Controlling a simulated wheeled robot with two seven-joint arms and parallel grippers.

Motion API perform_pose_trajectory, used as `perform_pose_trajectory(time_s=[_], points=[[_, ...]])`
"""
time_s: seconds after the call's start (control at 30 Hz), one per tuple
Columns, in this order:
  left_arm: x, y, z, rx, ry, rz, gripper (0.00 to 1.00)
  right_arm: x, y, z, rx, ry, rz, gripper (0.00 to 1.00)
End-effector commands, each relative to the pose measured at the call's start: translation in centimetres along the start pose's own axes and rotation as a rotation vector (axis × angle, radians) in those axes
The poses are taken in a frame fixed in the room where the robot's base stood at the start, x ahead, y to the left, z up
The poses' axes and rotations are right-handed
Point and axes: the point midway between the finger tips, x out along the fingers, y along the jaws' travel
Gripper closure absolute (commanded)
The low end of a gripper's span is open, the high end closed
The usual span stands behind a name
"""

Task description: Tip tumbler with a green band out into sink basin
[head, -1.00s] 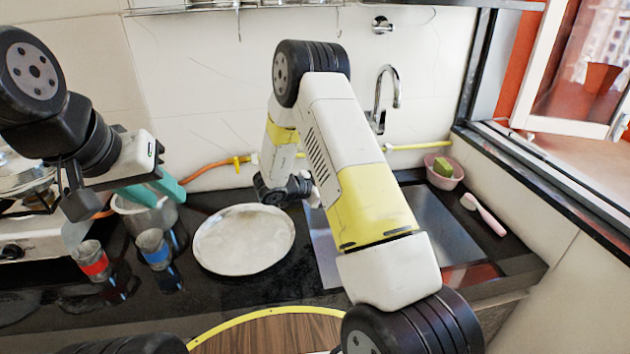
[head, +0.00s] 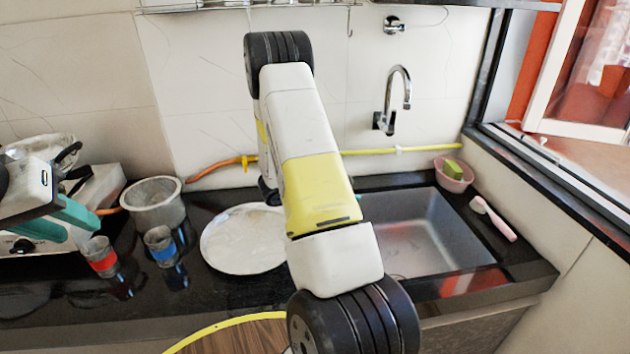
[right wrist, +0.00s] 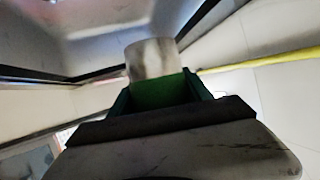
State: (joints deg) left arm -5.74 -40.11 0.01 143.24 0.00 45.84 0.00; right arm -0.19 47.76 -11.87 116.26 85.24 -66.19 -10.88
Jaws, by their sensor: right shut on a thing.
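The tumbler with a green band (right wrist: 152,58) is a grey metal cup in the right wrist view. My right gripper (right wrist: 162,92) is shut on it around the green band. In the head view my right arm hides the tumbler and most of that gripper. The tumbler's tilt cannot be told clearly. The sink basin (head: 425,240) is a grey metal basin set in the black counter, right of my right arm, which covers its left part. My left gripper (head: 68,224), with teal fingers apart, is empty at the far left, near the stove.
A round pale plate (head: 240,250), a tumbler with a red band (head: 101,257), one with a blue band (head: 160,247) and a metal pot (head: 155,203) stand left of the sink. A pink bowl (head: 453,175) and brush (head: 495,218) lie right.

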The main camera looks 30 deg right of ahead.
Motion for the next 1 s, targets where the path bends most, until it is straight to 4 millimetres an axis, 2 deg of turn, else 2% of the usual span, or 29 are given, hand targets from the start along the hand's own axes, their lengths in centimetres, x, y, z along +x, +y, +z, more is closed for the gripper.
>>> perform_pose_trajectory(time_s=[0.13, 0.47, 1.0], points=[[0.0, 0.0, 0.0, 0.0, 0.0, 0.0, 0.66, 0.0, 0.2, -0.1, -0.054, 0.026, 0.019, 0.85], [0.0, 0.0, 0.0, 0.0, 0.0, 0.0, 0.66, -0.1, 0.2, -0.4, -0.059, 0.029, 0.021, 0.85], [0.0, 0.0, 0.0, 0.0, 0.0, 0.0, 0.66, -1.9, -0.2, -4.6, -0.089, 0.043, 0.033, 0.85]])
